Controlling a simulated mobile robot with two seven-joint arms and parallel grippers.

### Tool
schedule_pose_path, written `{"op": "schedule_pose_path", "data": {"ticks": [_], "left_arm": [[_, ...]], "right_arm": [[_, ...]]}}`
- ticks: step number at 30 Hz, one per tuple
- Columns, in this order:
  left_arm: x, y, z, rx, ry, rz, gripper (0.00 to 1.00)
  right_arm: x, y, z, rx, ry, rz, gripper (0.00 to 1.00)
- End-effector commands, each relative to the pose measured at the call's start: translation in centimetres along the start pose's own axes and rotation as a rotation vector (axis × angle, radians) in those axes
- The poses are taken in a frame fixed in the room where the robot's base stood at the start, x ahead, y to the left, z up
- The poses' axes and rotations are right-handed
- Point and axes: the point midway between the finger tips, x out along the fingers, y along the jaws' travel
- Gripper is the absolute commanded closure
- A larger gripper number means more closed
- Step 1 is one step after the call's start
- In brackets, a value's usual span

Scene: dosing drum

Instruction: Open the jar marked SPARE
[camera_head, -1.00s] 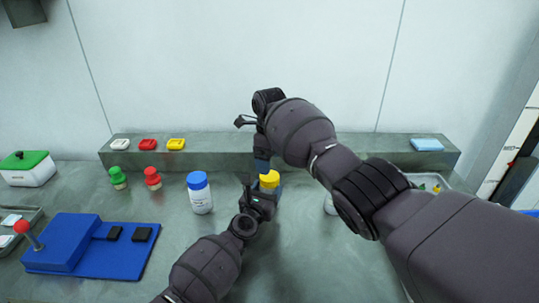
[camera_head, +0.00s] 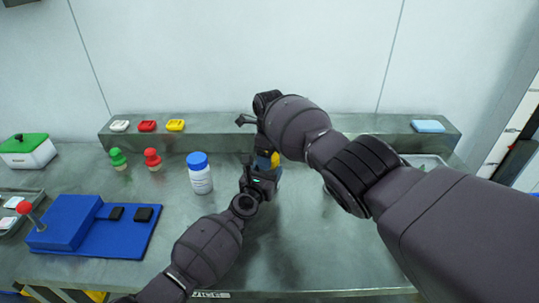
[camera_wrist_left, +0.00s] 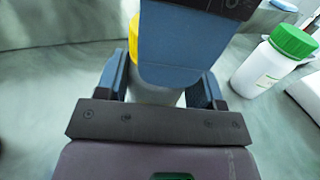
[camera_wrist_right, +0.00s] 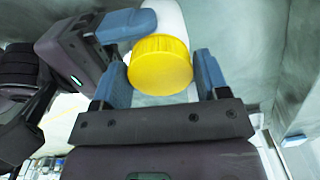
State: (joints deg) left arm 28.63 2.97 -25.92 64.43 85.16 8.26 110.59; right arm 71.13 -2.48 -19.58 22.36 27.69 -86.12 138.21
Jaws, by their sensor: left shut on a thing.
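A jar with a yellow lid (camera_head: 275,160) stands on the bench, mostly hidden by my grippers. My left gripper (camera_head: 262,177) is shut on its pale body (camera_wrist_left: 155,95), below the lid. My right gripper (camera_head: 265,155) is above it, pointing down. In the right wrist view the yellow lid (camera_wrist_right: 160,63) lies between the right fingers, which look open with narrow gaps beside it. A white jar with a blue lid (camera_head: 200,175) stands to the left; its label is too small to read. A green-lidded white jar (camera_wrist_left: 275,60) shows in the left wrist view. I cannot read SPARE anywhere.
A blue base with a red-knobbed lever (camera_head: 65,235) is at the left front. Green (camera_head: 118,159) and red (camera_head: 152,159) knobbed pieces stand behind it. A raised ledge (camera_head: 220,132) runs along the back.

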Motion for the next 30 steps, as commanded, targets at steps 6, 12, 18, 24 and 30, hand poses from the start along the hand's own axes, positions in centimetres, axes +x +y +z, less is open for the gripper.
{"op": "schedule_pose_path", "data": {"ticks": [6, 12, 18, 24, 30], "left_arm": [[-0.01, 0.0, -0.02, 0.0, 0.0, 0.0, 1.0], [0.0, 0.01, -0.02, 0.0, 0.0, 0.0, 1.0], [0.0, 0.01, -0.02, 0.0, 0.0, 0.0, 1.0], [0.0, 0.02, -0.02, 0.0, 0.0, 0.0, 1.0], [-0.01, 0.02, -0.02, 0.0, 0.0, 0.0, 1.0]], "right_arm": [[-0.01, 0.0, -0.01, 0.0, 0.0, 0.0, 0.66], [-0.02, 0.0, 0.0, -0.07, 0.0, 0.0, 0.68], [-0.03, 0.02, 0.0, -0.249, 0.0, 0.001, 0.68], [-0.03, 0.02, 0.0, -0.3, 0.0, 0.001, 0.68], [-0.03, 0.02, 0.0, -0.298, 0.0, 0.001, 0.36]]}}
